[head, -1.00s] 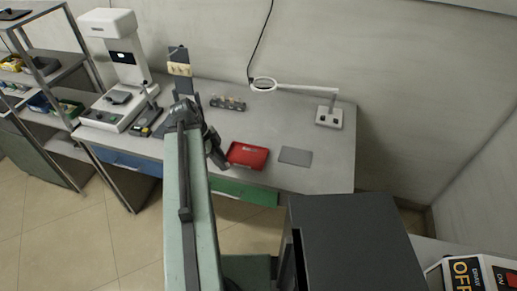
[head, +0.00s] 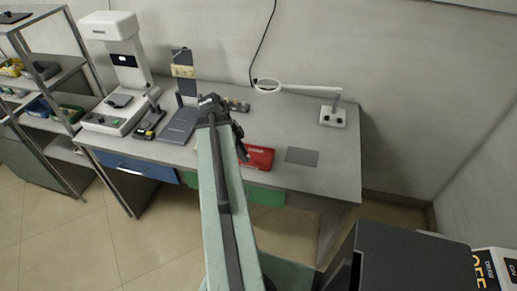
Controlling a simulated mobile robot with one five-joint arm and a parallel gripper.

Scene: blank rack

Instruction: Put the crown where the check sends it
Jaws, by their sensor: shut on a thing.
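My gripper (head: 241,150) is at the end of my pale green arm, low over the front of the grey bench (head: 310,120), just left of the red tray (head: 259,158). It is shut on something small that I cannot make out. I cannot see a crown anywhere. A small rack (head: 238,105) is partly hidden behind my arm.
A ring magnifier lamp (head: 332,116) stands at the right, and a flat grey mat (head: 302,156) lies beside the red tray. A blue drawer (head: 140,169) and a green drawer (head: 265,195) are under the bench. A dark box (head: 405,258) is close at front right. Shelving (head: 50,85) stands left.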

